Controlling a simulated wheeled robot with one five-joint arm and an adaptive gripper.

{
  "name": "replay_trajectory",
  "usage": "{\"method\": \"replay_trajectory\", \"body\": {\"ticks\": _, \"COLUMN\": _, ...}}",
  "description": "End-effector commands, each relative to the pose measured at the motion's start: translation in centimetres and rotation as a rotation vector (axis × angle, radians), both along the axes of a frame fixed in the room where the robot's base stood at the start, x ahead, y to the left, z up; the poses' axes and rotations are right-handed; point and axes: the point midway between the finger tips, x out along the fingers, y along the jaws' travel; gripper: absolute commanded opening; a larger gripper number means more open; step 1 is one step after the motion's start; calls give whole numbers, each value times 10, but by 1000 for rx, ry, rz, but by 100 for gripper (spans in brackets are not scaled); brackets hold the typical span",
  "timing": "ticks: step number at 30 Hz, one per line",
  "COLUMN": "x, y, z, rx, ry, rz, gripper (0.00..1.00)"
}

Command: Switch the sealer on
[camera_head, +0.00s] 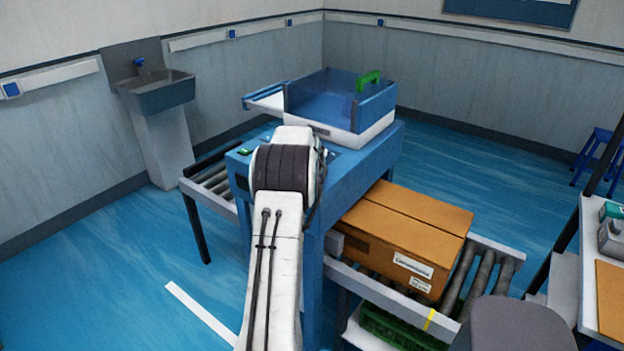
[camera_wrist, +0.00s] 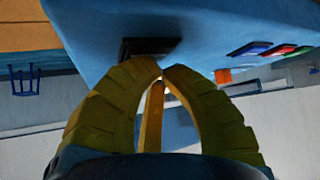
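The sealer (camera_head: 358,168) is a blue machine with a raised blue-walled top and a green handle. In the head view my arm stands in front of it and hides part of its near face and my gripper. In the wrist view my gripper (camera_wrist: 161,68) has yellow fingers whose tips come together with nothing between them. A dark square part (camera_wrist: 146,46) on the blue surface lies just beyond the fingertips; I cannot tell if they touch. Blue, red (camera_wrist: 274,51) and green flat buttons sit to the right on that surface. Whether the sealer is on cannot be seen.
A brown carton (camera_head: 405,235) lies on the roller conveyor (camera_head: 470,275) right of the sealer. More rollers (camera_head: 212,178) are at its left. A sink (camera_head: 155,92) stands by the left wall. A workbench (camera_head: 588,290) is at the right edge.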

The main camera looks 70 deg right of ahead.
Motion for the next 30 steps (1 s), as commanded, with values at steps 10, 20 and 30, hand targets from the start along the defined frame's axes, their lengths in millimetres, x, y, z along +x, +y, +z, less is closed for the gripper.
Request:
{"method": "replay_trajectory", "body": {"ticks": 10, "x": 0, "y": 0, "z": 0, "rx": 0, "ry": 0, "rz": 0, "gripper": 0}}
{"method": "replay_trajectory", "body": {"ticks": 20, "x": 0, "y": 0, "z": -2, "rx": 1, "ry": 0, "rz": 0, "gripper": 0}}
{"method": "replay_trajectory", "body": {"ticks": 30, "x": 0, "y": 0, "z": 6, "rx": 1, "ry": 0, "rz": 0, "gripper": 0}}
